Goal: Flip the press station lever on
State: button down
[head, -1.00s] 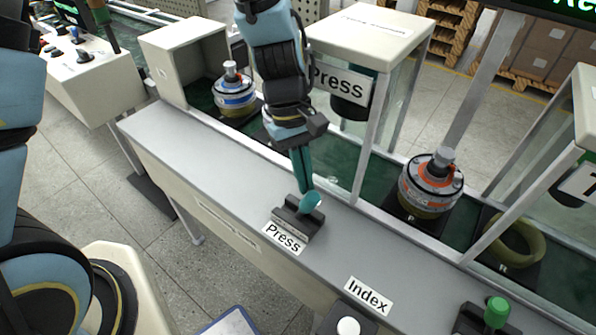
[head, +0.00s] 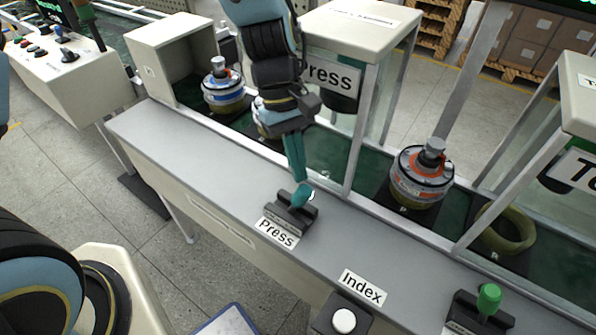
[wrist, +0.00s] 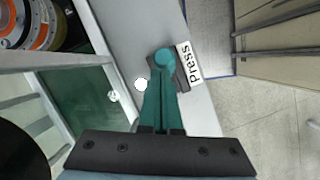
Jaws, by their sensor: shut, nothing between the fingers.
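The press station lever has a dark slotted base (head: 291,213) on the grey ledge, behind the "Press" label (head: 277,232). My gripper (head: 301,188) is shut and empty, its teal fingers pointing down at the base. The fingertips are at the base's upper right part in the head view and hide some of it. A small white round end (head: 312,195) shows beside them. In the wrist view the fingertips (wrist: 164,58) overlap the dark base (wrist: 183,75), and a white round spot (wrist: 140,85) lies left of the fingers. Contact and the lever's exact tilt cannot be told.
The "Press" booth (head: 360,20) with its posts stands just behind the ledge. To the right are a white button (head: 344,321) by the "Index" label and a green-knobbed lever (head: 488,298). Motors, one with an orange band (head: 422,176), sit on the green conveyor behind. The ledge left of the lever is clear.

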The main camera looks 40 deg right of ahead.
jog(key=b+v, duration=0.1)
jog(key=v, duration=0.8)
jog(key=shift+w+f, duration=0.2)
jog(key=shift+w, duration=0.2)
jog(key=shift+d, duration=0.1)
jog(key=w+a+n+t+h, duration=0.1)
jog(key=w+a+t, duration=0.3)
jog(key=w+a, duration=1.6)
jog(key=a+t, duration=0.1)
jog(key=a, duration=1.2)
jog(key=shift+s+a+f+t, duration=0.3)
jog(key=shift+s+a+f, duration=0.1)
jog(key=shift+f, duration=0.1)
